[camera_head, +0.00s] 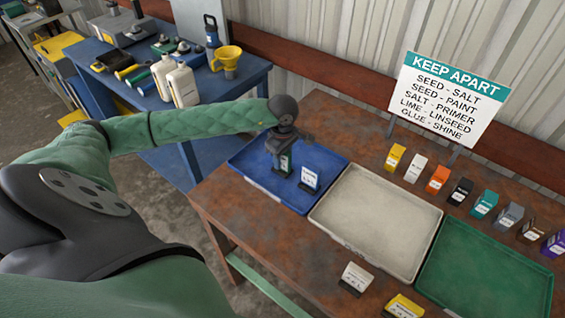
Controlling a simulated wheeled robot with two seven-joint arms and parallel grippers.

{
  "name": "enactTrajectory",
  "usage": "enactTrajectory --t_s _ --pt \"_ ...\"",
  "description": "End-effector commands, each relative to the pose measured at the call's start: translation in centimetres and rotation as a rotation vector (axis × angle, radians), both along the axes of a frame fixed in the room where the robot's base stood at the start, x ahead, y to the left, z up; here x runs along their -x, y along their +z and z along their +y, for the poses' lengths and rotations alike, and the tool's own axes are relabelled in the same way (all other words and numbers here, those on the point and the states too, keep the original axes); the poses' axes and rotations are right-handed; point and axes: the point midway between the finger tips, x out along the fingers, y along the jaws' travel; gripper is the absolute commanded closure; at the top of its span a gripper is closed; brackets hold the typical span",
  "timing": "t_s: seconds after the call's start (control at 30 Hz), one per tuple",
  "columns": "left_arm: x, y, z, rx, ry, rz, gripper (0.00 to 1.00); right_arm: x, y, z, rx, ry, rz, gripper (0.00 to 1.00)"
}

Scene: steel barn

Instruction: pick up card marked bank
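My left gripper (283,152) points down over the blue tray (247,167) at the table's left. A small dark green box (285,163) with a white label is right at its fingertips; whether the fingers grip it cannot be told. A white and blue box (310,178) stands in the same tray, just right of the gripper. A white card (355,277) in a dark holder and a yellow card (404,306) stand at the table's front edge. Their writing is too small to read, so I cannot tell which is marked bank. My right gripper is out of view.
A cream tray (375,215) and a green tray (485,275) lie to the right, both empty. Several coloured boxes (437,180) stand in a row behind them. A "Keep apart" sign (448,98) stands at the back. A blue bench (247,75) holds jugs and tools.

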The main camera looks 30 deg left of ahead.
Motion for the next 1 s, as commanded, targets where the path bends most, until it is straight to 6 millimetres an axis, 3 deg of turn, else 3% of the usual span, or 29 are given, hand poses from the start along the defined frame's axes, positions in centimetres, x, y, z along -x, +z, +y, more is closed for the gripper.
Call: enactTrajectory --t_s 0.1,0.37,0.57,0.87,1.0 --pt "0.1 -1.5 0.1 -0.002 0.0 0.002 0.6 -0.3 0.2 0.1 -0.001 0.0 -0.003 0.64" --pt "0.1 -1.7 0.1 -0.002 0.0 0.0 0.6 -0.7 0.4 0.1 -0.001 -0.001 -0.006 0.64" --pt "0.1 -1.7 0.1 -0.001 0.0 0.0 0.99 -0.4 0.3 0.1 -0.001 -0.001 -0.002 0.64" --pt "0.0 -1.6 0.1 -0.002 0.0 0.0 1.0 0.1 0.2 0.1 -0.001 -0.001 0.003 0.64" --pt "0.0 -0.6 0.1 -0.002 0.0 -0.002 1.0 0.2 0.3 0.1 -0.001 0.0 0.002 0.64"
